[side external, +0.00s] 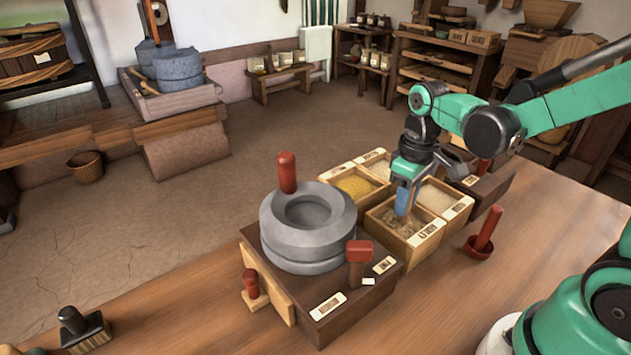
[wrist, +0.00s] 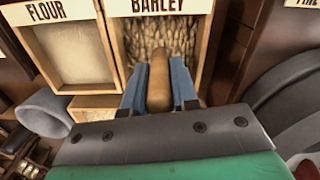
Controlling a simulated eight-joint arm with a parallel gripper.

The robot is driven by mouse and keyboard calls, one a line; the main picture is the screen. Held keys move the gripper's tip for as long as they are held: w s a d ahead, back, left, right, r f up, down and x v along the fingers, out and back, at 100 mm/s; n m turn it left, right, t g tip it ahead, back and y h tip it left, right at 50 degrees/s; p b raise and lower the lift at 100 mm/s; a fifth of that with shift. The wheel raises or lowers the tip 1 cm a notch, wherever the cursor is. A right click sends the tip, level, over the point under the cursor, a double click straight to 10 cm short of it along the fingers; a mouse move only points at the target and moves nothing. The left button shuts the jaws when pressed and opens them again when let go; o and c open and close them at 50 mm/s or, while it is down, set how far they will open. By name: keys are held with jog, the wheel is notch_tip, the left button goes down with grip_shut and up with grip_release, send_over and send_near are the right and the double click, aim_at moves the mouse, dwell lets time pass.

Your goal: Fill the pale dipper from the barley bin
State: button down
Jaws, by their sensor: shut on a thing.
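The barley bin (wrist: 208,52), a wooden box labelled BARLEY, shows at the top middle of the wrist view with brown grain (wrist: 160,34) in it. In the side view it is the front box (side external: 418,244) beside the millstone. My gripper (wrist: 158,82) has its blue fingers closed on a tan, rounded piece, seemingly the handle of the pale dipper (wrist: 158,92). In the side view my gripper (side external: 404,203) points down into the barley bin, its tips at the grain. The dipper's bowl is not visible, so I cannot tell whether it holds grain.
A flour bin (wrist: 75,55) stands left of the barley in the wrist view. A bin of yellow grain (side external: 355,186) stands behind. The grey stone quern (side external: 308,235) with a red handle (side external: 287,172) is close by. A red pestle-like tool (side external: 488,228) stands on the right.

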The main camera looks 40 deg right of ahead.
jog(key=shift+r, duration=3.75)
